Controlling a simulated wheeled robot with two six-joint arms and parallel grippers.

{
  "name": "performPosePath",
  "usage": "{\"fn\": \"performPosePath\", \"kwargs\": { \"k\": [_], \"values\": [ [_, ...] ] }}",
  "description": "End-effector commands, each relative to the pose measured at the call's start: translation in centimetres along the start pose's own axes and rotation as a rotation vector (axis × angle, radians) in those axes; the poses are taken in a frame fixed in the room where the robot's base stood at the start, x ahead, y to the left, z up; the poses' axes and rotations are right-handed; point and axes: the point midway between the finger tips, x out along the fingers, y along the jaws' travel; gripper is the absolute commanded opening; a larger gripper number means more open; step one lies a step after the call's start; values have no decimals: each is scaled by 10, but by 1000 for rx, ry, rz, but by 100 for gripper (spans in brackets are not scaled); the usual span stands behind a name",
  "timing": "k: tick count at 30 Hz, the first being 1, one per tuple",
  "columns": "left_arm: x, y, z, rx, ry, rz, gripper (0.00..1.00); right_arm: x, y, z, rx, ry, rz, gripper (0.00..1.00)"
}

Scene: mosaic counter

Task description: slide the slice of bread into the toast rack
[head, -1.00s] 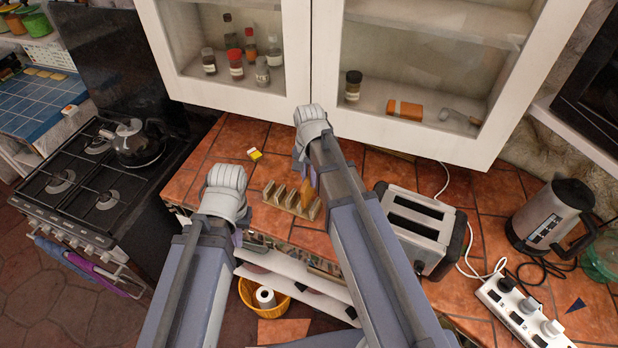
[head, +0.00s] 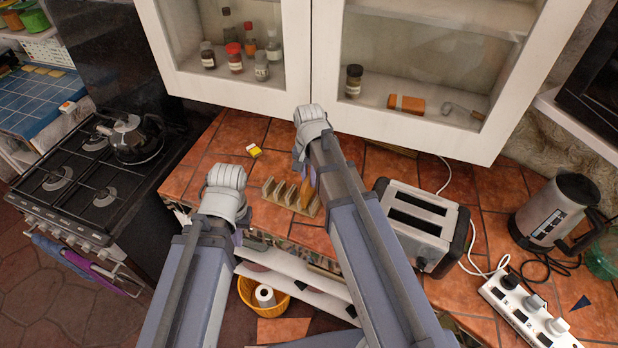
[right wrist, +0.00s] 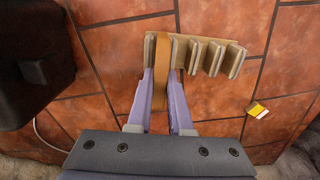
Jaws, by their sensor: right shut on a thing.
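The wooden toast rack (head: 277,193) stands on the tiled counter, with several upright dividers; it also shows in the right wrist view (right wrist: 207,82). The brown slice of bread (right wrist: 161,72) is upright, edge-on, between the fingers of my right gripper (right wrist: 160,78), which is shut on it. The slice lines up with the rack's end slot, at the left in the right wrist view; how deep it sits is unclear. In the head view the slice (head: 304,191) is partly hidden by my right arm. My left gripper (head: 238,238) is near the counter's front edge, its jaws mostly hidden.
A toaster (head: 424,221) stands right of the rack. A small yellow-and-white box (head: 254,150) lies behind the rack. A kettle (head: 553,212) and power strip (head: 520,310) are further right.

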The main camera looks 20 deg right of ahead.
Motion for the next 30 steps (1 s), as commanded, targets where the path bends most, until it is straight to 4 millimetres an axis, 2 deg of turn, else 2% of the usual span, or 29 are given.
{"fn": "performPosePath", "kwargs": {
  "k": [24,30],
  "values": [
    [25,2,-1,0,0,0,0,25,0,0,0,0,0,0],
    [25,2,-2,0,0,0,0,25,0,0,0,0,0,0]
  ]
}}
